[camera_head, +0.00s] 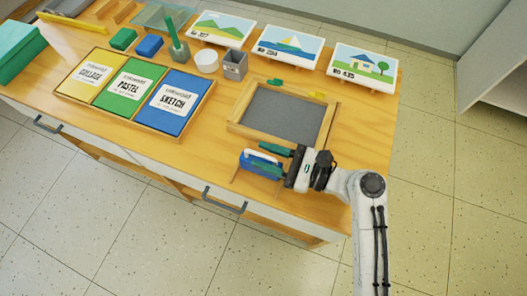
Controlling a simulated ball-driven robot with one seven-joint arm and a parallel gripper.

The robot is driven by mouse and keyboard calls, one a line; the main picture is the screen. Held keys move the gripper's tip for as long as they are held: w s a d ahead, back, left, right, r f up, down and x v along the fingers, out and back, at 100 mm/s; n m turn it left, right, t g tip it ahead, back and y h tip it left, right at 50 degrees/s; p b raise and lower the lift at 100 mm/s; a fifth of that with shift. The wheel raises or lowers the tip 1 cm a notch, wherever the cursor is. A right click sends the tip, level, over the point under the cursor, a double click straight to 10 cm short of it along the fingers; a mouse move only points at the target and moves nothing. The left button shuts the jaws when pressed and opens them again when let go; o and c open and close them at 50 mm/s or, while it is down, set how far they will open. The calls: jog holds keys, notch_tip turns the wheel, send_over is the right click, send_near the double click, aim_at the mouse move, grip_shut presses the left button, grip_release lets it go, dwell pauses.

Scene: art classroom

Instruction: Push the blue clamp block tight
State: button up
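A blue block (246,164) with a pale, handle-like top sits near the table's front edge, just in front of a wooden frame around a grey panel (280,117). I take it to be the clamp block. My gripper (262,160) reaches in from the right. Its two green fingers are apart, one on the far side of the block and one on the near side, and they overlap it in the picture. I cannot tell whether they press on it. The fingers hide part of the block. Whether it touches the frame is unclear.
A wooden tray (210,100) with yellow, green and blue panels lies to the left. Behind stand a white cup (206,62), a grey holder (235,65) and picture cards (364,68). Another blue block (149,46) sits at the back. Floor is clear in front.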

jog(key=shift+w+a, duration=0.2)
jog(key=shift+a, duration=0.25)
grip_shut()
dwell(0.4)
